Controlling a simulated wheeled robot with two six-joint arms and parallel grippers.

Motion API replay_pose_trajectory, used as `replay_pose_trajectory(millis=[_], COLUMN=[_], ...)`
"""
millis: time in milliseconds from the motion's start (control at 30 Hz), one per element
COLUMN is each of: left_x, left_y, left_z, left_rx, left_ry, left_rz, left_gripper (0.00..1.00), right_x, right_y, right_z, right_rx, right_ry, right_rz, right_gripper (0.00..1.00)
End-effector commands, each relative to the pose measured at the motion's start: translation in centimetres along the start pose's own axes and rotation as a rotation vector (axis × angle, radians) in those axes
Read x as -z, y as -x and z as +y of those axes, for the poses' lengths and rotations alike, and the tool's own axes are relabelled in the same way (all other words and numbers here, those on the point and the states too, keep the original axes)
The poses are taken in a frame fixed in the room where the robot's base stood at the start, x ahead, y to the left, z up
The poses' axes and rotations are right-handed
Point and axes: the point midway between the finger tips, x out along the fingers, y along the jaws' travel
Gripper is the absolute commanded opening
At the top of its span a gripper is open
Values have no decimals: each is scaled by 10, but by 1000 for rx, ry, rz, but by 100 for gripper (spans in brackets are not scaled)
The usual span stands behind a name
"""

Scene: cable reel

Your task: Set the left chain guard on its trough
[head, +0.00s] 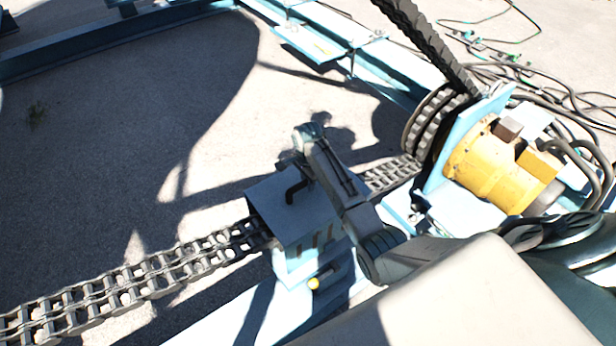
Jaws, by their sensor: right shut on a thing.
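The chain guard is a grey-blue box-shaped cover (312,222) with slots and a bent black handle (291,193), left of centre in the head view. It sits over the chain (150,278), which runs in from the lower left and comes out behind it. Light-blue trough metal (294,272) shows directly below the guard; I cannot tell whether the two touch all round. My right gripper (304,168) is over the guard at its handle, shut on the guard; its fingertips are largely hidden by my arm. My left gripper is not in view.
A yellow motor (490,168) and toothed chain wheel (430,122) stand to the right, with a second chain (430,40) rising from the wheel. Blue beams (370,60) cross the back. Cables (560,95) lie at the far right. Bare ground is open on the left.

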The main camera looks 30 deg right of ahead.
Motion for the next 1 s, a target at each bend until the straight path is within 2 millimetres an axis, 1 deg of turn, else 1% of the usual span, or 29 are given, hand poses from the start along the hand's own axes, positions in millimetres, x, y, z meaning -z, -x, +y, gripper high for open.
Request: replay_pose_trajectory(millis=[100,233,567,1000], left_x=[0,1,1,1], left_y=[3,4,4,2], left_z=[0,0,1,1], left_rx=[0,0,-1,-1], left_ry=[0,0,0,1], left_rz=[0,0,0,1], left_gripper=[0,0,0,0], right_x=[0,0,0,0], right_y=[-15,-28,-30,-42], right_z=[0,0,-1,-1], right_rx=[0,1,3,3], right_ry=[0,1,1,1], right_rz=[0,0,1,1], right_gripper=[0,0,0,0])
